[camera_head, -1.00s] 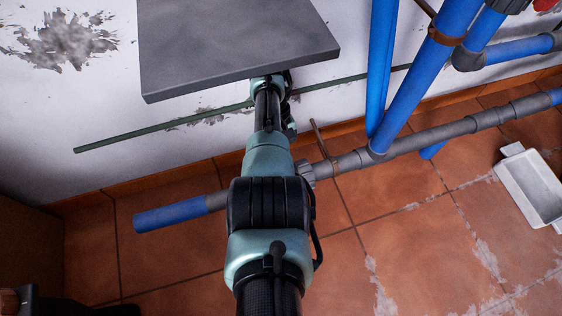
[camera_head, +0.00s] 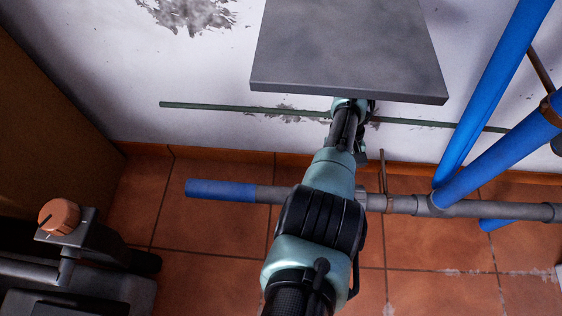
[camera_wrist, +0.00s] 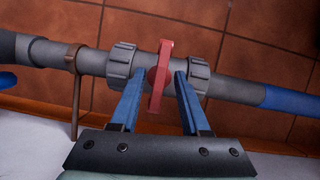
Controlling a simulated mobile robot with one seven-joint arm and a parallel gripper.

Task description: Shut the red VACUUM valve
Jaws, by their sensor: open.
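In the wrist view, the red valve handle (camera_wrist: 164,57) is a narrow bar on a grey pipe between two ribbed grey collars. It lies across the pipe, roughly at right angles to it. No label on it is readable. My gripper (camera_wrist: 158,76) is open, with one blue finger on each side of the handle. Gaps show between the fingers and the handle, and nothing is held. In the head view my arm covers the handle, and my gripper cannot be made out. The grey pipe (camera_head: 485,208) shows on the right there.
A grey slab (camera_head: 350,50) juts out above my arm's far end. Thick blue pipes (camera_head: 490,95) rise on the right. A thin green pipe (camera_head: 225,107) runs along the wall. A rusty bracket (camera_wrist: 76,95) stands beside the valve.

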